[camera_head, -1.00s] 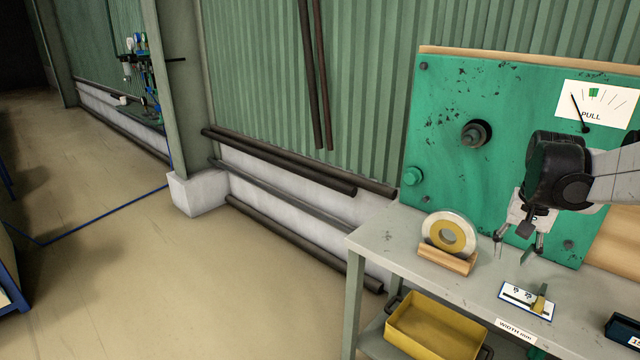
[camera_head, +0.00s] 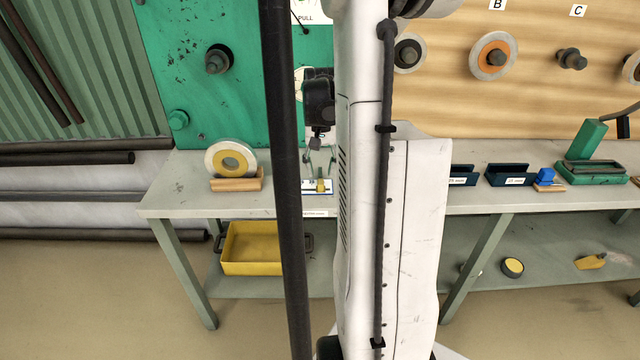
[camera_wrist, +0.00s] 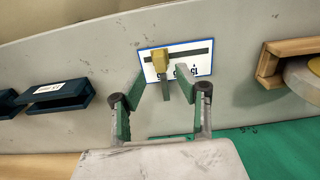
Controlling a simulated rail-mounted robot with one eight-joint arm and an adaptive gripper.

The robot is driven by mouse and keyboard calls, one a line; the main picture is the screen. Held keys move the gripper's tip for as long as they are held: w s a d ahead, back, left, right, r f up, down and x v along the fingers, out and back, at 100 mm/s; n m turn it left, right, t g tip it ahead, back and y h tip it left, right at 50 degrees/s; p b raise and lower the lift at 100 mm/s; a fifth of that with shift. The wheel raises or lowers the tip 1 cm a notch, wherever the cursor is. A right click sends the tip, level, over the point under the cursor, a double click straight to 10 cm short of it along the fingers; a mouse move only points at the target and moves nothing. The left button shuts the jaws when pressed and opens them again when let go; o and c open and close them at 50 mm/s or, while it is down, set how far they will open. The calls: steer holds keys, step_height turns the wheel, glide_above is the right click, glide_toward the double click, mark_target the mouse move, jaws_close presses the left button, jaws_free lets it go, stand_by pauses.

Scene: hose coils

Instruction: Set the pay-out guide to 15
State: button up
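The pay-out guide is a white plate with a blue border (camera_head: 312,192) and a dark slot, lying on the grey bench. A yellow slider (camera_head: 320,187) stands on it. In the wrist view the plate (camera_wrist: 201,63) appears upside down, with the slider (camera_wrist: 160,62) left of its middle; its numbers cannot be read. My gripper (camera_wrist: 160,95) is open and empty, its two fingers spread apart on either side of the slider's line in that view. In the head view my gripper (camera_head: 319,155) is just above the plate, partly hidden by my own column.
A white-and-yellow coil (camera_head: 223,160) stands in a wooden holder (camera_head: 237,184) left of the guide. Dark blue labelled trays (camera_head: 510,175) lie to the right. The green panel (camera_head: 180,80) rises behind. A yellow bin (camera_head: 265,250) is on the lower shelf.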

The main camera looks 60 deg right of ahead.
mark_target(321, 181)
steer(key=shift+f+b, duration=0.35)
steer(key=shift+f, duration=2.25)
steer(key=shift+c, duration=0.4)
jaws_close()
